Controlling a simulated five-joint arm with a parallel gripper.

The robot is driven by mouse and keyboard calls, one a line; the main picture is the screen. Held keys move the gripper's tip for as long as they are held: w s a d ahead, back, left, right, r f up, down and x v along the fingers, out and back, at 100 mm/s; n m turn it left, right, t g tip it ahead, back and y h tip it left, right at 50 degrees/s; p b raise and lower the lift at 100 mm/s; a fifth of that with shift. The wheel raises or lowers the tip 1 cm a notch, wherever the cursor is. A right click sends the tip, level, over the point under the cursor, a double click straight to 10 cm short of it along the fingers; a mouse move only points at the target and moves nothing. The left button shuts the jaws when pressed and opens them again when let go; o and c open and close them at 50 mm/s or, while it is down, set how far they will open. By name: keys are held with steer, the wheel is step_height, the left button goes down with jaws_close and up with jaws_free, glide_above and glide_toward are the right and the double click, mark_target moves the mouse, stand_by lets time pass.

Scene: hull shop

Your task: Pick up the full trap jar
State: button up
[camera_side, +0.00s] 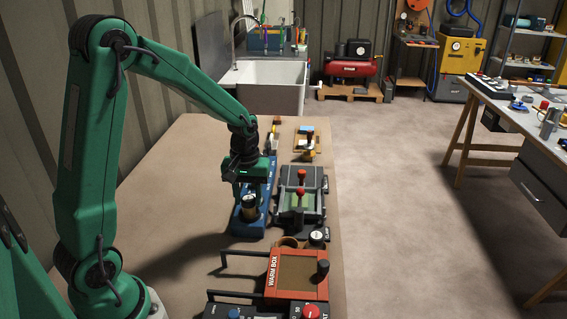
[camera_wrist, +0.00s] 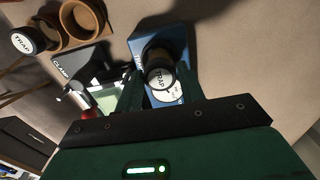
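A dark jar with a pale round end lettered TRAP (camera_wrist: 159,76) stands at the blue stand (camera_wrist: 175,42). In the side view this jar (camera_side: 249,203) is upright under my gripper (camera_side: 251,196), at the blue stand (camera_side: 246,223). My gripper (camera_wrist: 160,92) points down, one finger on each side of the jar, and looks open with small gaps beside it. A second jar lettered TRAP (camera_wrist: 28,41) is by the cork rings at the wrist view's upper left; it shows in the side view (camera_side: 316,237). I cannot tell either jar's fill.
A grey clamp (camera_side: 302,180) with red knobs stands right of the blue stand. Cork rings (camera_wrist: 83,22) and an orange warm box (camera_side: 297,274) with a handle lie nearer the camera. The bench (camera_side: 185,180) is bare to the left.

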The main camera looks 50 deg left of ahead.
mark_target(248, 199)
steer(key=c, duration=0.4)
steer(key=shift+r, duration=0.1)
steer(key=shift+r, duration=3.45)
